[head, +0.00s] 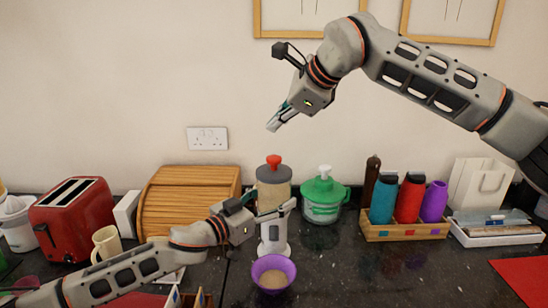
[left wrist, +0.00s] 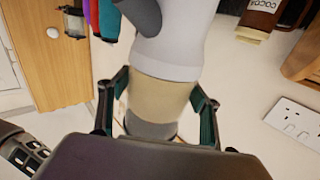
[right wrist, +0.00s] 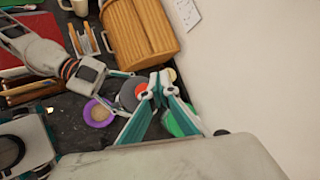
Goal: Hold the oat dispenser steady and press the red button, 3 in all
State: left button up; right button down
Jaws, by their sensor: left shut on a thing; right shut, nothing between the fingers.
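The oat dispenser (head: 274,188) stands upright on the dark counter, with a grey lid, a clear body of oats and a white base. Its red button (head: 273,161) is on top and also shows in the right wrist view (right wrist: 141,90), partly behind my right fingers. My left gripper (head: 268,212) is shut around the dispenser's body; the left wrist view shows the beige oat section (left wrist: 160,92) between its fingers. My right gripper (head: 272,127) is shut and empty, above the button and apart from it. A purple bowl (head: 273,273) with oats in it is below the dispenser's front.
A green lidded container (head: 323,197) stands close right of the dispenser. A wooden bread box (head: 186,203) and red toaster (head: 75,218) are at left. A wooden rack (head: 405,231) of bottles is at right. The counter right of the bowl is clear.

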aim_at(276, 158)
jog(key=shift+r, duration=0.1)
notch_tip(276, 158, up, 4)
jog(key=shift+f, duration=0.15)
dwell(0.4)
jog(key=shift+f, duration=4.45)
jog(key=shift+f, duration=0.4)
